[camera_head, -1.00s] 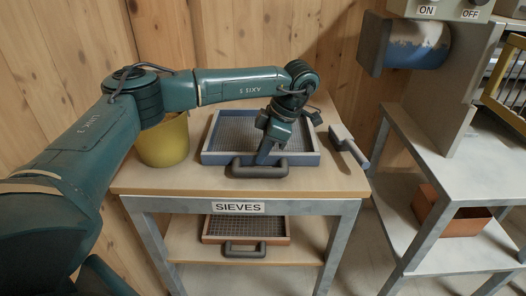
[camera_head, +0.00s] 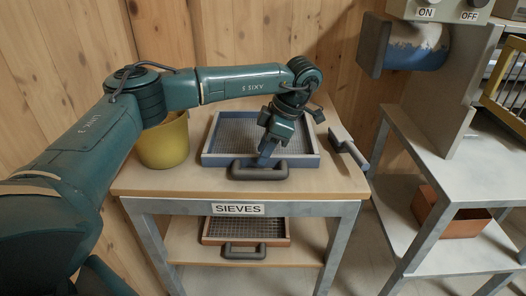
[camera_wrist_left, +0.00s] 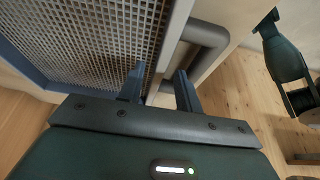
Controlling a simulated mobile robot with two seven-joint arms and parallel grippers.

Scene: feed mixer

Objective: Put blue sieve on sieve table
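The blue sieve (camera_head: 220,159), a blue-framed tray with a grey mesh and a dark front handle (camera_head: 260,173), lies flat on the wooden top of the sieve table (camera_head: 160,182). My left gripper (camera_head: 267,158) points down at the sieve's front side, just behind the handle. In the left wrist view its two fingers (camera_wrist_left: 158,88) stand apart, with the sieve's front rim (camera_wrist_left: 172,45) running up from between them and the handle (camera_wrist_left: 208,35) to the right. Contact with the rim cannot be told. A dark green part, seemingly my right arm's end (camera_wrist_left: 284,60), shows at the right; its fingers are not clear.
A yellow bucket (camera_head: 164,145) stands left of the sieve, and a scoop-like tool (camera_head: 350,150) lies to its right. An orange sieve (camera_head: 213,230) is on the lower shelf. A grey stand with an orange box (camera_head: 455,222) and a machine with ON/OFF knobs (camera_head: 447,12) is at right.

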